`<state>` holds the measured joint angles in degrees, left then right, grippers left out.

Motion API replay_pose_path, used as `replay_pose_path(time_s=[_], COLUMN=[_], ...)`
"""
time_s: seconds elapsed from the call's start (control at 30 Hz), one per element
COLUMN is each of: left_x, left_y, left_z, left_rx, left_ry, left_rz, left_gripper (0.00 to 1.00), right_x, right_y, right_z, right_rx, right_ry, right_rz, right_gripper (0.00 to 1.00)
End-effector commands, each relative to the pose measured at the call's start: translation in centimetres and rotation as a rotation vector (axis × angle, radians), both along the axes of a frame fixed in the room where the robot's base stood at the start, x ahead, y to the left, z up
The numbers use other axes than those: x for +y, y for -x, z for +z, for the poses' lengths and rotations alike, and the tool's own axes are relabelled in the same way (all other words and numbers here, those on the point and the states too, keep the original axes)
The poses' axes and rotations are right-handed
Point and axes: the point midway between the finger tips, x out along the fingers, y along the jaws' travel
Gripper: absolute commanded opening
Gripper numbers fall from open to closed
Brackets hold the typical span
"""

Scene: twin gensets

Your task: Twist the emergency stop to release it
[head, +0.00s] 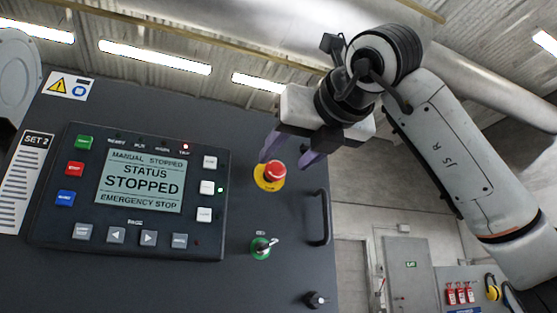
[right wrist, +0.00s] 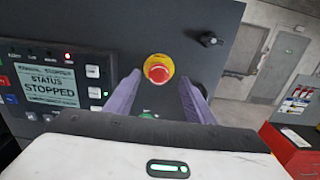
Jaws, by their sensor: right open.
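The emergency stop (head: 275,171) is a red mushroom button on a yellow round plate, on the dark panel face right of the controller screen. It also shows in the right wrist view (right wrist: 158,72), between and beyond the fingertips. My right gripper (head: 290,156) is open, with its two purple fingers pointing at the panel on either side of the button. In the right wrist view, the gripper (right wrist: 161,84) has a clear gap around the button, and neither finger visibly touches it. My left gripper is not in view.
The controller (head: 129,190) reads "STATUS STOPPED" and "EMERGENCY STOP". A green-based key switch (head: 261,247) sits below the emergency stop. A black handle (head: 321,218) stands out to its right, and a black knob (head: 315,300) is lower down. Open room lies right of the panel.

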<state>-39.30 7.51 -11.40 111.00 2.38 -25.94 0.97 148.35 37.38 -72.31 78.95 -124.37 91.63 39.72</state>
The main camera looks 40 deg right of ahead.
Motion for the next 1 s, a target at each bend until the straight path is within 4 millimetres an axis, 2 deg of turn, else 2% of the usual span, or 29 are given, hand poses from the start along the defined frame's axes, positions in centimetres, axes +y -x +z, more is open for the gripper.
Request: replay_pose_path(time_s=[0.1, 0.3, 0.63, 0.87, 1.0], left_x=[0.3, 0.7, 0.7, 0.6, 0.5], left_y=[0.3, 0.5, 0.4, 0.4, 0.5], left_z=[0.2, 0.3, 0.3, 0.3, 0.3], left_rx=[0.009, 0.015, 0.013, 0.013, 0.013], left_ry=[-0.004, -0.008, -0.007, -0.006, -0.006], left_rz=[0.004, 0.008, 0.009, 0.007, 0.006], left_gripper=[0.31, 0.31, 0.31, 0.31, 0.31], right_x=[-0.5, -0.9, -1.0, -0.9, -0.9], right_y=[-2.0, -3.9, -4.2, -4.2, -4.2], right_z=[0.1, 0.1, 0.0, 0.0, 0.0], right_rx=[0.002, 0.0, -0.001, -0.001, -0.001], right_ry=[0.0, 0.0, 0.0, 0.001, -0.002], right_rz=[0.0, 0.002, 0.002, 0.002, 0.002], right_gripper=[0.49, 0.49, 0.49, 0.11, 0.09])
